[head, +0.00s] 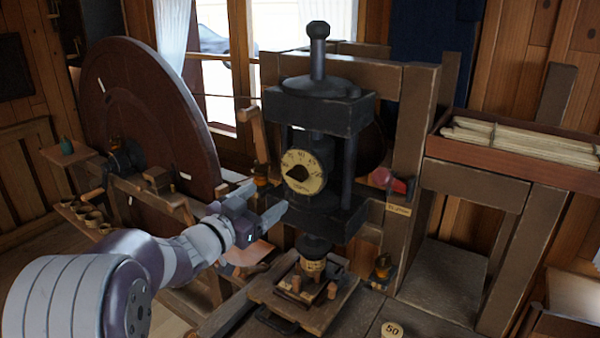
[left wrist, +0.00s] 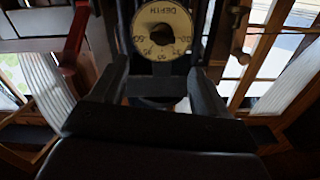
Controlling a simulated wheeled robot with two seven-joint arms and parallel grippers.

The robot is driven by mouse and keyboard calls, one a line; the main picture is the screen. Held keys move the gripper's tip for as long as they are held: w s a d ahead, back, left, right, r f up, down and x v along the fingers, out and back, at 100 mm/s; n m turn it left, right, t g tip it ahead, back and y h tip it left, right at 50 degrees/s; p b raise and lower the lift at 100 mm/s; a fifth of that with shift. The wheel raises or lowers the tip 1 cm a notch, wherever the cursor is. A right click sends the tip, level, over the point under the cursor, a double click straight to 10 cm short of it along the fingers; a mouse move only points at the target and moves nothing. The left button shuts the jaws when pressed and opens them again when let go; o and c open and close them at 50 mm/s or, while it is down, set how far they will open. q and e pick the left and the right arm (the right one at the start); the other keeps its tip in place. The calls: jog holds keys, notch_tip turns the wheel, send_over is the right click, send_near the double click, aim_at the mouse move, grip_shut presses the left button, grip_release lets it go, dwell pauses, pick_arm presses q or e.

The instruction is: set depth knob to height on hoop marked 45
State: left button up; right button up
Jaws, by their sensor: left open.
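The depth knob is a dark pointer knob (head: 299,173) at the centre of a round cream dial (head: 317,184) with numbers around its rim, on the front of the black press (head: 320,108). In the left wrist view the knob (left wrist: 162,34) and dial (left wrist: 178,51) appear upside down between my fingers. My left gripper (head: 268,200) is open and empty, lower left of the dial and apart from it. A hoop (head: 313,266) with a marking too small to read sits below the press ram. My right gripper is not in view.
A wooden tray (head: 268,290) with small turned pieces lies under the ram. A round tag marked 50 (head: 392,329) lies on the bench at the front. A red-handled part (head: 388,180) sits right of the press. A large wheel (head: 150,120) stands at left.

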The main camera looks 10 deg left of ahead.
aim_at(293, 178)
pick_arm(q)
jog(key=p+x, duration=0.4)
jog(key=x, duration=0.7)
jog(key=shift+w+a+f, duration=0.1)
jog(key=shift+w+f, duration=0.15)
jog(key=shift+w, duration=0.1)
jog(key=shift+w+f, duration=0.1)
jog(key=shift+w, duration=0.05)
jog(key=c, duration=1.1)
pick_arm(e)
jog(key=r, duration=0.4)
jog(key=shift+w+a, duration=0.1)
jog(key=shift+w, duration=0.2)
